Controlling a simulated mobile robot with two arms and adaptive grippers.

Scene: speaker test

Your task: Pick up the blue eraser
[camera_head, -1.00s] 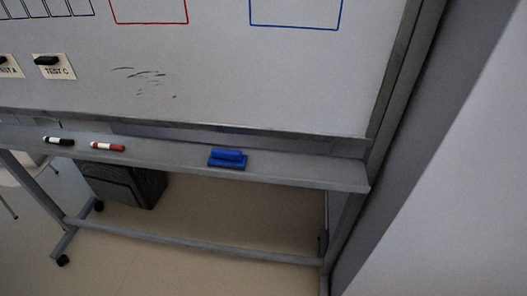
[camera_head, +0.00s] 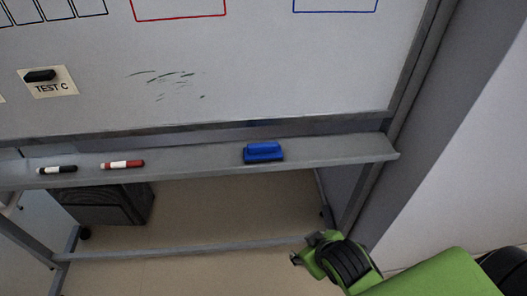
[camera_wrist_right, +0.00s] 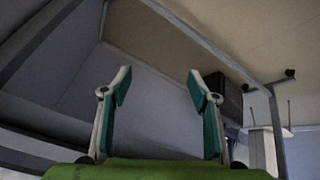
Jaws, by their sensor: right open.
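The blue eraser (camera_head: 264,151) lies on the grey tray ledge (camera_head: 340,151) under the whiteboard, right of the markers in the head view. My right gripper (camera_head: 299,258) is at the bottom of the head view, below and a little right of the eraser and apart from it. In the right wrist view my right gripper (camera_wrist_right: 159,84) has its two fingers spread with nothing between them. The eraser is not seen in the wrist view. My left gripper is in neither view.
A black marker (camera_head: 58,169) and a red marker (camera_head: 122,164) lie on the ledge further left. The whiteboard (camera_head: 260,75) rises behind it. A dark box (camera_head: 120,206) stands on the floor below. The ledge around the eraser is clear.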

